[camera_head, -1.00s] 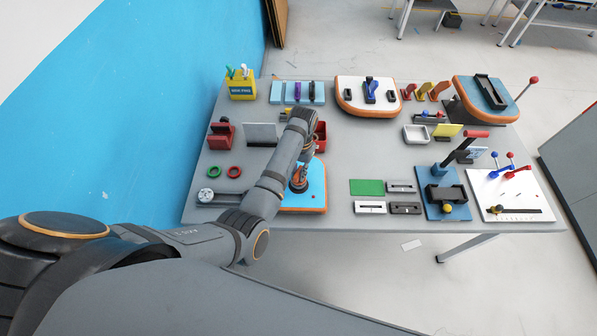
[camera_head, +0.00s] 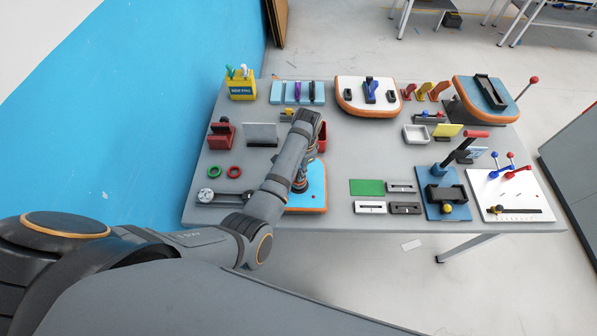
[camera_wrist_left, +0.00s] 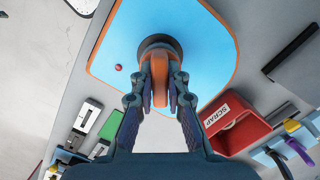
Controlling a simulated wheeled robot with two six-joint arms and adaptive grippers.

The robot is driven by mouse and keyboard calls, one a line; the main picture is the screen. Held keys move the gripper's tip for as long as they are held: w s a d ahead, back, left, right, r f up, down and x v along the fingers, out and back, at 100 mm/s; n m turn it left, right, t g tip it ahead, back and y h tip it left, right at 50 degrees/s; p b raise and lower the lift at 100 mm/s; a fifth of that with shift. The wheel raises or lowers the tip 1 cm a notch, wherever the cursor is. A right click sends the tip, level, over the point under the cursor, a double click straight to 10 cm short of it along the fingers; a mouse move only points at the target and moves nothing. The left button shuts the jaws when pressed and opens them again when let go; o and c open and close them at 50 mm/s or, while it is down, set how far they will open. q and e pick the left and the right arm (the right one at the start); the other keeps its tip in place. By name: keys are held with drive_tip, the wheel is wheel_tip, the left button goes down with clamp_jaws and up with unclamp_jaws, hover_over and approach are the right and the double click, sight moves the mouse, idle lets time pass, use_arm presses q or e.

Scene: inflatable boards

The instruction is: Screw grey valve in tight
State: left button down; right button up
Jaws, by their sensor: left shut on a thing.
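The board (camera_head: 317,185) is light blue with an orange rim and lies near the table's front edge. In the left wrist view the board (camera_wrist_left: 205,45) fills the upper middle. The grey valve (camera_wrist_left: 158,41) shows there as a dark round body against the board, with an upright orange part (camera_wrist_left: 160,88) in front of it. My left gripper (camera_wrist_left: 161,76) is shut on this orange part, one finger on each side. In the head view my left gripper (camera_head: 300,182) points down at the board, and my arm hides most of the valve. How deep the valve sits cannot be told. My right gripper is not in view.
A red SCRAP bin (camera_wrist_left: 238,122) stands beside the board. Green and red rings (camera_head: 234,171) and a dial gauge (camera_head: 206,195) lie to the left. Some table is clear between.

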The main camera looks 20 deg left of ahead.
use_arm(q)
drive_tip(key=shift+m, duration=1.2)
